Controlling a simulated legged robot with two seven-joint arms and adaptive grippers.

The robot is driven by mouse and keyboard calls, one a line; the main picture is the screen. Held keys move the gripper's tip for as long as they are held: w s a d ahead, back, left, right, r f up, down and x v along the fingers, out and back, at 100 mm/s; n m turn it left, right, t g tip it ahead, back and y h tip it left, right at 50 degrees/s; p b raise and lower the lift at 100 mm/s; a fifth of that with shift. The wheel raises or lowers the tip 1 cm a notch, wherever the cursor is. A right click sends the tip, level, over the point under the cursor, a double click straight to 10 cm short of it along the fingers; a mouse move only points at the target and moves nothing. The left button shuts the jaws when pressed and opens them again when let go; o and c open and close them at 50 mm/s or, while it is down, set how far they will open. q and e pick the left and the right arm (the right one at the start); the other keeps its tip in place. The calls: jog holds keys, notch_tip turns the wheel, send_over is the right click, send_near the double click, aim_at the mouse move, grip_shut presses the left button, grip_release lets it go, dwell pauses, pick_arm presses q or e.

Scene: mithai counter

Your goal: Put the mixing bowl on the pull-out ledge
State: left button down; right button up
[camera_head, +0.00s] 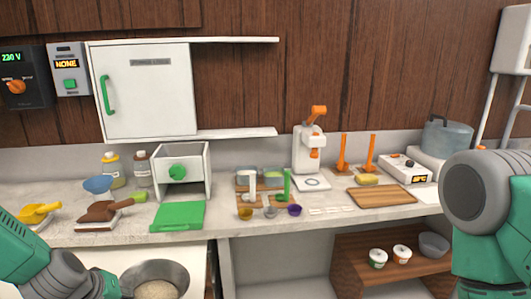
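A large round steel bowl (136,275) with pale grainy contents shows at the bottom left, below the counter's front edge, cut off by the frame. A grey bowl (433,245) sits on the right of a low brown wooden shelf (345,268) under the counter; it sticks out at the front and looks like the pull-out ledge. I cannot tell for sure which bowl is the mixing bowl. My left arm comes in from the lower left, and its gripper (108,286) is partly visible beside the steel bowl; touching and finger opening are unclear. My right arm shows at the right, its gripper out of frame.
Two small tubs (378,258) stand on the wooden shelf, left of the grey bowl. The counter above holds a green board (178,217), a blue bowl (98,184), small cups, a white press (308,150) and a wooden board (381,196). A white cabinet (150,95) hangs above.

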pick_arm(q)
jog(key=s+d+f+m+g+h+b, duration=0.1)
jog(key=s+d+f+m+b, duration=0.2)
jog(key=s+d+b, duration=0.1)
jog(key=s+d+f+m+h+b, duration=0.2)
jog(key=s+d+f+m+b, duration=0.1)
jog(key=s+d, duration=0.3)
jog(key=shift+m+g+b, duration=0.4)
jog(key=shift+m+b, duration=0.3)
jog(key=shift+b, duration=0.15)
jog(key=shift+d, duration=0.1)
